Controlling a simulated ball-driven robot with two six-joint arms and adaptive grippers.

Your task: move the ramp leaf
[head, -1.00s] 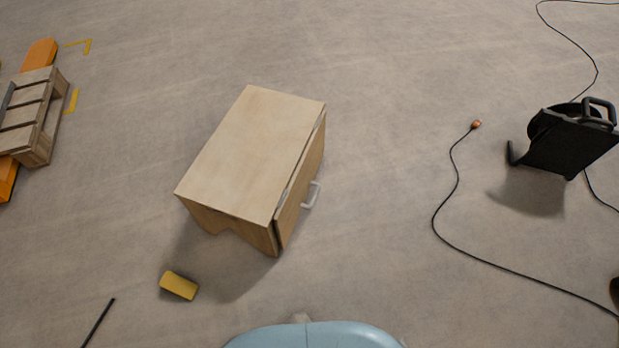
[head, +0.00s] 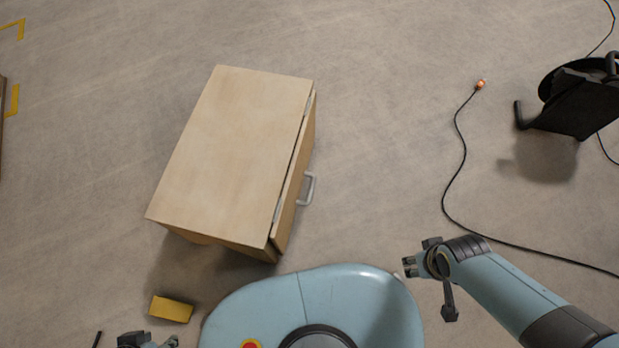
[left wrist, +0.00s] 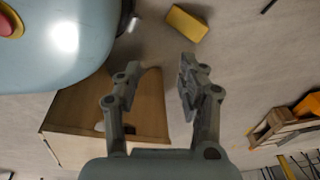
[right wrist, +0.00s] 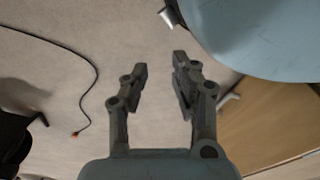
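A pale wooden box (head: 225,150) with a flat top stands on the floor ahead of my base. The ramp leaf appears to be the wooden panel (head: 293,190) hanging folded against its right side, with a grey D-shaped handle (head: 308,188). A narrow gap shows along its top edge. My right gripper (head: 411,260) is open and empty, to the right of and nearer than the handle, clear of it. The right wrist view shows its spread fingers (right wrist: 160,72). My left gripper (head: 148,341) is partly cut off at the bottom edge; its fingers (left wrist: 158,76) are open and empty.
A yellow block (head: 171,309) lies on the floor in front of the box. A black cable reel (head: 578,98) stands at the right, its cable (head: 462,160) snaking over the floor toward my right arm. A pallet (left wrist: 284,127) shows in the left wrist view. Floor between box and cable is clear.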

